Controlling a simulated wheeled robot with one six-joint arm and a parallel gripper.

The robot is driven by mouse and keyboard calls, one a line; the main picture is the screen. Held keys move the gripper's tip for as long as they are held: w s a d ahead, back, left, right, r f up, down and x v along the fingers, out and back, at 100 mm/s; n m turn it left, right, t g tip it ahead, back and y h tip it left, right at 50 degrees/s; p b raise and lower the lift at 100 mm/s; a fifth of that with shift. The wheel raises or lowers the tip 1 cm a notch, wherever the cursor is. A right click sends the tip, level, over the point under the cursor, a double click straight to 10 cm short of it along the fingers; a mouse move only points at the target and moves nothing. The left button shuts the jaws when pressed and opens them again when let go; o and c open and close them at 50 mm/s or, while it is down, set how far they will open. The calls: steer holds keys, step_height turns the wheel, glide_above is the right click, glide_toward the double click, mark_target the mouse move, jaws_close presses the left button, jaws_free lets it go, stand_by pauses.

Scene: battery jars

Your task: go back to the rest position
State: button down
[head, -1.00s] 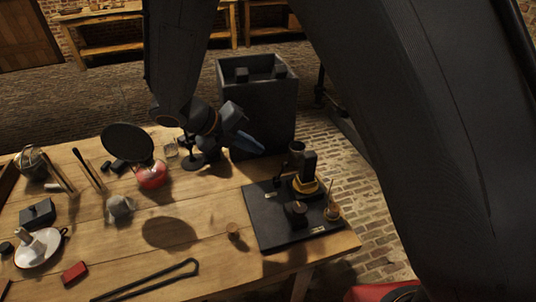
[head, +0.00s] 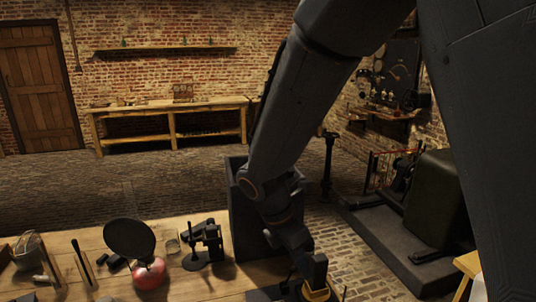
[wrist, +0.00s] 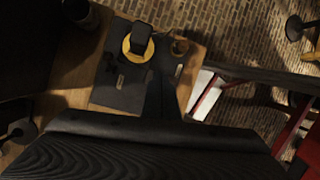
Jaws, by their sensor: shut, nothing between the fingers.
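My gripper (head: 300,246) hangs at the end of my arm in the head view, near the right end of the wooden workbench. It is shut, with nothing seen held in it. A black block with a yellow ring (head: 317,292) around its base shows just below it; I cannot tell the exact gap from this view. In the wrist view the same block and yellow ring (wrist: 127,46) stand on a black board (wrist: 113,91), apart from the dark gripper body along the bottom edge.
On the bench are a red round object with a black disc (head: 130,239) and a small black stand (head: 208,240). A dark machine (head: 428,205) stands at right. Brick floor lies open at left.

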steer(key=s+d+m+y, duration=0.2)
steer(key=d+m, duration=0.3)
steer(key=m, duration=0.6)
steer(key=s+d+m+t+y, duration=0.1)
steer(key=s+d+m, duration=0.3)
steer(key=m, duration=0.8)
steer(key=shift+s+d+f+y+b, duration=0.15)
steer(key=shift+d+f+y+b, duration=0.35)
steer(key=shift+d, duration=0.75)
